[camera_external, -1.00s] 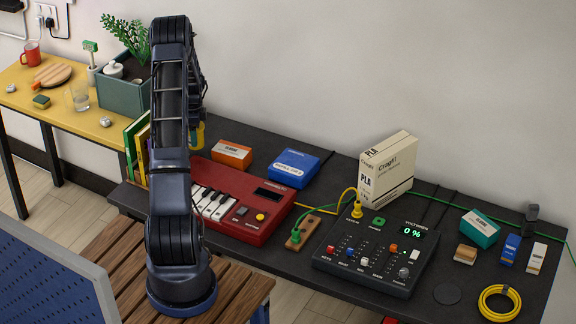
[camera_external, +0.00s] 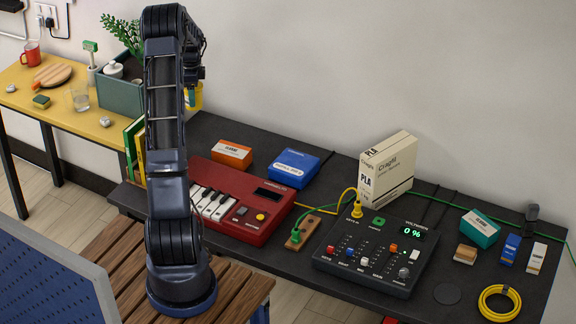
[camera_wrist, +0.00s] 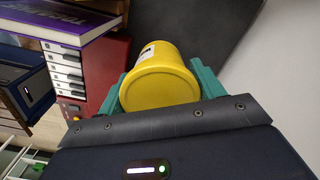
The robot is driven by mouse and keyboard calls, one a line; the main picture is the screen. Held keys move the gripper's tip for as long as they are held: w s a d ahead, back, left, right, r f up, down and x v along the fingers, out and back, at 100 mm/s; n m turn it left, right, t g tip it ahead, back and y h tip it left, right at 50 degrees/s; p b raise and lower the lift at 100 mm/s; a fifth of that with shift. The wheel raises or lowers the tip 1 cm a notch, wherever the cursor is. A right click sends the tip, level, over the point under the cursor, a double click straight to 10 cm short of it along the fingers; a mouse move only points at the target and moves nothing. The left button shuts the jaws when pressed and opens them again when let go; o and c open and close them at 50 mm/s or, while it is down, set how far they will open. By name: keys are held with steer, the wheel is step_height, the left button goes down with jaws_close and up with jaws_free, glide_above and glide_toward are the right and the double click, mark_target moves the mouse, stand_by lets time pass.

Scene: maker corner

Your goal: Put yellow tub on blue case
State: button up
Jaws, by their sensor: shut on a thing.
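The yellow tub (camera_wrist: 160,80) sits between the green fingers of my gripper (camera_wrist: 162,88) in the wrist view, with its round end toward the camera. My gripper is shut on it. In the external view the tub (camera_external: 197,97) shows partly behind my arm, held up above the back left of the dark table. The blue case (camera_external: 294,168) lies flat on that table, to the right of and below the tub in the picture. Its top is bare, and the tub is apart from it.
An orange box (camera_external: 232,153) lies just left of the blue case. The red keyboard (camera_external: 240,200) is in front. A tall PLA box (camera_external: 388,168) stands to the right, near a black control panel (camera_external: 375,255) with cables. A planter (camera_external: 122,92) stands at the back left.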

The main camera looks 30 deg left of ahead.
steer(key=w+d+r+m, duration=0.1)
steer(key=w+d+m, duration=0.15)
steer(key=d, duration=0.65)
steer(key=w+d+r+m, duration=0.1)
steer(key=w+d+r, duration=0.15)
steer(key=d, duration=0.65)
steer(key=r+m, duration=0.1)
steer(key=m, duration=0.1)
glide_above(294, 162)
step_height(294, 162, down, 19)
steer(key=shift+d+f, duration=0.1)
steer(key=shift+f, duration=0.05)
steer(key=shift+s+f, duration=0.1)
steer(key=o, duration=1.3)
steer(key=shift+c, duration=0.2)
